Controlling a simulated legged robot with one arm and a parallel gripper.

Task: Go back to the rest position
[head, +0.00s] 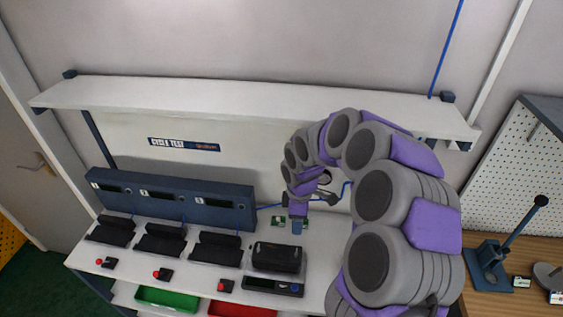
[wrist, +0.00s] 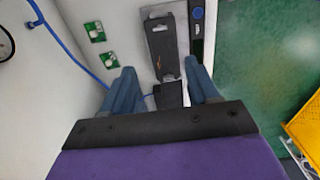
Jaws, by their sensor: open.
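My gripper (head: 297,226) hangs over the back right part of the white bench, pointing down. In the wrist view its two blue fingers (wrist: 162,76) are spread apart, with nothing held between them. A black valve positioner unit (head: 277,257) sits on the bench just in front and left of the gripper. In the wrist view the black unit (wrist: 163,38) shows beyond the fingertips, apart from them. My arm hides the right part of the bench in the head view.
A blue panel (head: 170,200) with several displays stands behind black cradles (head: 160,239). A display box (head: 273,286) lies before the black unit. Small green boards (wrist: 95,31) lie near a blue cable (wrist: 72,52). A white shelf (head: 240,98) spans above. Red buttons line the front.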

